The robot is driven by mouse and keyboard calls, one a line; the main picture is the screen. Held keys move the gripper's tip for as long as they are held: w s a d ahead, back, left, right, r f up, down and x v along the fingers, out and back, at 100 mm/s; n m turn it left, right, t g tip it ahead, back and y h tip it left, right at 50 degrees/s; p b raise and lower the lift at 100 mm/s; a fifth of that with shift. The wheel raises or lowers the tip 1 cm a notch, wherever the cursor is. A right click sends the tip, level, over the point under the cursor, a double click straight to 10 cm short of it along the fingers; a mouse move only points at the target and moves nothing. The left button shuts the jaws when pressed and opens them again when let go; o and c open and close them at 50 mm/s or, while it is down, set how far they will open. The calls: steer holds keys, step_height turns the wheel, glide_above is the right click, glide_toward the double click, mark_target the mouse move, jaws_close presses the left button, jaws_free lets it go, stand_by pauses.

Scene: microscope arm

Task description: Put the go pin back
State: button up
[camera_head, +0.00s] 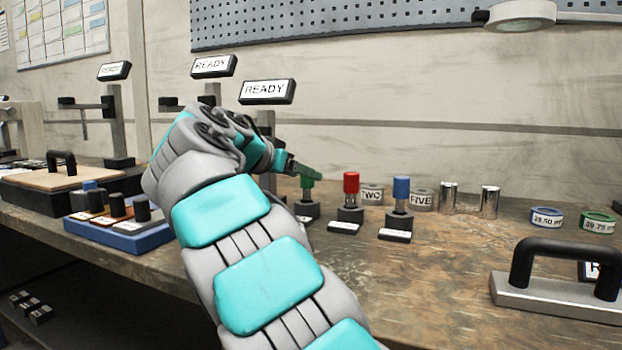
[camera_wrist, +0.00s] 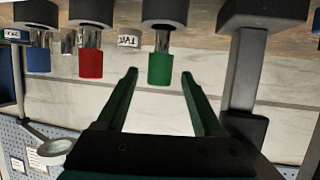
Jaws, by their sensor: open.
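A green-handled pin (camera_head: 307,188) stands upright in a dark round holder on the bench, partly hidden behind my gripper in the head view. My gripper (camera_head: 306,170) is open at the height of its green top. In the wrist view, which is upside down, the green pin (camera_wrist: 160,69) shows between the two open fingertips (camera_wrist: 159,73), with a gap on each side. A red pin (camera_head: 351,183) and a blue pin (camera_head: 401,188) stand in similar holders to the right. I cannot read which pin is the go pin.
Steel cylinders (camera_head: 490,202) and ring gauges stand behind and right of the pins. A black-handled plate (camera_head: 560,308) lies at the front right. A post with a READY sign (camera_head: 267,91) rises close behind my gripper. A blue tray (camera_head: 120,240) stands at the left.

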steer(key=v, duration=0.6)
steer(key=shift+s, duration=0.15)
